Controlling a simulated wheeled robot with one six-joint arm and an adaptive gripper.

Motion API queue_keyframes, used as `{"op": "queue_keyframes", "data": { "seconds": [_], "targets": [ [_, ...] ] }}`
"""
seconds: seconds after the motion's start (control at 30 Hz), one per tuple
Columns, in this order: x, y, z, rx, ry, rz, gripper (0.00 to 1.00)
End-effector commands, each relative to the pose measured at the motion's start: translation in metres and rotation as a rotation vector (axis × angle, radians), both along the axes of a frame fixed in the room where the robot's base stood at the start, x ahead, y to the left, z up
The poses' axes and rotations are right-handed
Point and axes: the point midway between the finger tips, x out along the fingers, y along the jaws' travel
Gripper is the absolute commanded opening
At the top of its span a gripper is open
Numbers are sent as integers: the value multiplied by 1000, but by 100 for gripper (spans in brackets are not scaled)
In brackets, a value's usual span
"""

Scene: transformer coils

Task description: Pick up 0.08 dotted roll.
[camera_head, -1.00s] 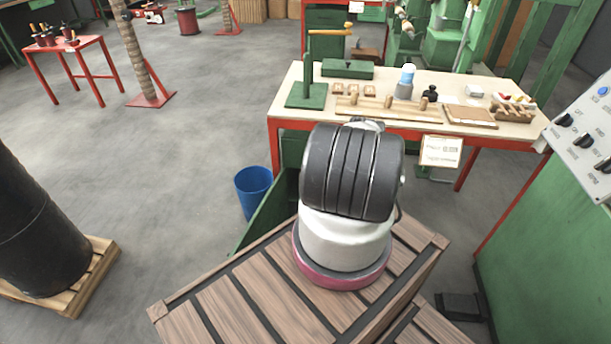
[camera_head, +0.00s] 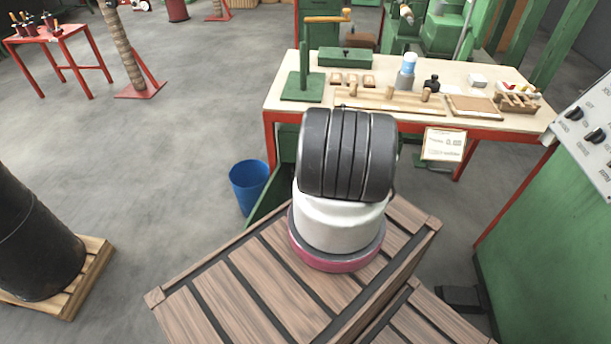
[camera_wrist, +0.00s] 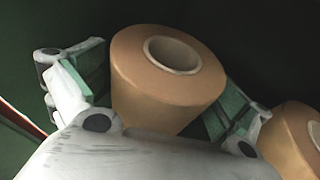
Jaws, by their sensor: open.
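A tan-brown roll (camera_wrist: 150,90) with a pale hollow core stands in the middle of the wrist view. My gripper (camera_wrist: 157,95) is open, with one green-padded finger on each side of this roll. Whether the pads touch it cannot be told. A second brown roll (camera_wrist: 292,140) is cut off at the lower right, just outside the right finger. No label or dots can be made out on either roll. The head view shows my arm from behind, and it hides my gripper and these rolls.
The rolls' surroundings are dark green and shadowed. In the head view a workbench (camera_head: 290,112) with tools stands ahead, a blue bin (camera_head: 250,185) is left of my arm, and a green cabinet (camera_head: 555,240) is at the right. A black drum (camera_head: 35,240) stands on a pallet at the left.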

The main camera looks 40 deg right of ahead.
Motion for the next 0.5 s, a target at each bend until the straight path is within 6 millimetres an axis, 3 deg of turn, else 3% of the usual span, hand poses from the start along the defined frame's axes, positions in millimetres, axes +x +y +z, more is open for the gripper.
{"op": "queue_keyframes", "data": {
  "seconds": [0.17, 0.2, 0.5],
  "targets": [
    [0, 0, 0, 0, 0, 0, 100],
    [0, 0, 0, 0, 0, 0, 96],
    [0, 0, 0, 0, 0, 0, 42]
  ]
}}
